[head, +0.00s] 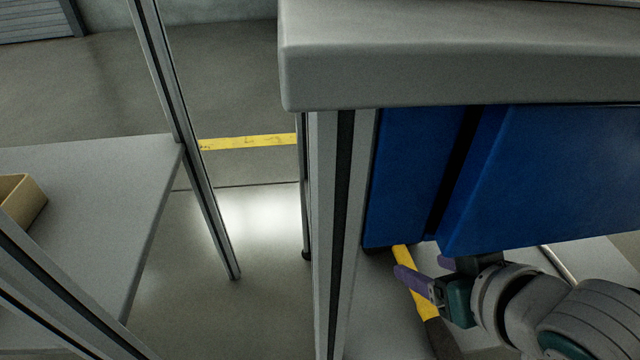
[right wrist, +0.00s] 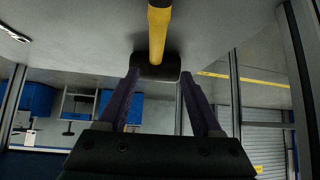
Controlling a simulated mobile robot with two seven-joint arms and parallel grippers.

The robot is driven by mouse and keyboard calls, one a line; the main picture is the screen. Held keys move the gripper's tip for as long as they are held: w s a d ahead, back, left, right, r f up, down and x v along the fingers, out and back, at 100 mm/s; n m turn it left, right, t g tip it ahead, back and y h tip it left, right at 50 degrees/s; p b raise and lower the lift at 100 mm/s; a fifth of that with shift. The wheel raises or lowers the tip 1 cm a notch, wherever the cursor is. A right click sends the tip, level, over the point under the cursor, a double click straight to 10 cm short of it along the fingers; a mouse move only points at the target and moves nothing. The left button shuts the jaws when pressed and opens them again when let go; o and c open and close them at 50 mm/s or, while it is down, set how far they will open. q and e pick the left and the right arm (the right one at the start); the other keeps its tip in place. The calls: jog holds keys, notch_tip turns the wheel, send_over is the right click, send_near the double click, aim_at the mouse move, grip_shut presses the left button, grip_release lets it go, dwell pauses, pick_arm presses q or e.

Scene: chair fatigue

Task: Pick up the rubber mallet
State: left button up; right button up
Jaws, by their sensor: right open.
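The rubber mallet has a yellow handle (head: 403,258) and lies on a grey surface below the blue units in the head view. A dark end of it shows at the lower edge, and its other end is partly hidden by the blue unit. In the right wrist view, the mallet's black head (right wrist: 157,68) is just beyond and between my fingertips, with the yellow handle running up the picture. My right gripper (head: 428,270) is open and empty; one purple finger overlaps the handle in the head view. I cannot tell whether they touch. My left gripper is not in view.
Blue units (head: 560,180) under a thick grey top (head: 460,50) hang close above my right gripper. A metal post (head: 335,200) stands just left of the mallet. A grey table (head: 90,200) with a tan bin (head: 22,200) is at the left.

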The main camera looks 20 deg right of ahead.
aim_at(404, 255)
jog(key=f, duration=0.1)
jog(key=w+b, duration=0.1)
jog(key=f+b, duration=0.1)
jog(key=shift+w+d+f, duration=0.15)
jog(key=shift+d+f, duration=0.2)
jog(key=shift+w+d+f, duration=0.1)
jog(key=shift+w, duration=0.1)
jog(key=b+x, duration=0.5)
jog(key=shift+w, duration=0.35)
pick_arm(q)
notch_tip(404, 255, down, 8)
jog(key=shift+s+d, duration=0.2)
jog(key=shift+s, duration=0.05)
pick_arm(e)
jog(key=shift+r, duration=0.2)
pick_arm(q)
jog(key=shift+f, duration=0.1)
pick_arm(e)
grip_shut()
